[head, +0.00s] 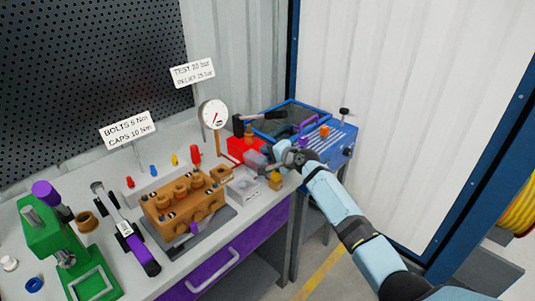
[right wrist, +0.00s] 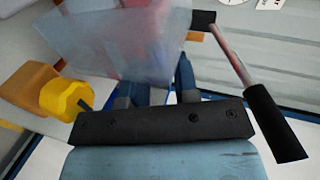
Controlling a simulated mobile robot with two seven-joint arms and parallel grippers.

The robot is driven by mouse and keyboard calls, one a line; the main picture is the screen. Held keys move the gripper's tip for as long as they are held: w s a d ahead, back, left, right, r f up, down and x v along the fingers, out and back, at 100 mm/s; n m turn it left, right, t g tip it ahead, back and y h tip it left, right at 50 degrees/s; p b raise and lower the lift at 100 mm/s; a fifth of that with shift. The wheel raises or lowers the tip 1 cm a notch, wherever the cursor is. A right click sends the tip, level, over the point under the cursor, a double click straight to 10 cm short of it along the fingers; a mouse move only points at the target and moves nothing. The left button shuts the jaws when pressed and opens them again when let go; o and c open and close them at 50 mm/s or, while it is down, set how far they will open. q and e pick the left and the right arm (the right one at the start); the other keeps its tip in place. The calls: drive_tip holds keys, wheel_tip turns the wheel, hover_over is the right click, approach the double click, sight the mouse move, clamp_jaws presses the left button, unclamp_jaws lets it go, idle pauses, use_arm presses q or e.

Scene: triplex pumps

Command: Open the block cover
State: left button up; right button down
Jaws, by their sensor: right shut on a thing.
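The block cover, a translucent box-like piece (head: 256,160), is at the red block (head: 240,146) on the right part of the bench. In the right wrist view the cover (right wrist: 110,45) fills the upper left, with blurred red showing through it. My right gripper (head: 276,165) reaches in from the right and is shut on the cover. Its blue fingers (right wrist: 156,88) meet the cover's near edge in the wrist view. The exact contact and the cover's hinge are hidden. My left gripper is not in view.
Beside my right gripper is a yellow knob (right wrist: 66,100) on an orange-brown body. A black-handled lever (right wrist: 262,100) stands close on the right. The orange pump block (head: 185,205), a gauge (head: 213,115) and a blue test unit (head: 335,145) are nearby.

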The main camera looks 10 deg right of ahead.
idle(0.3)
drive_tip(key=c, duration=0.9)
unclamp_jaws()
drive_tip(key=shift+o, duration=0.2)
drive_tip(key=v, duration=1.3)
drive_tip(key=shift+s+d+p, duration=0.2)
drive_tip(key=shift+s+p, duration=0.1)
drive_tip(key=shift+p, duration=0.15)
drive_tip(key=shift+r, duration=0.1)
drive_tip(key=shift+c, duration=0.5)
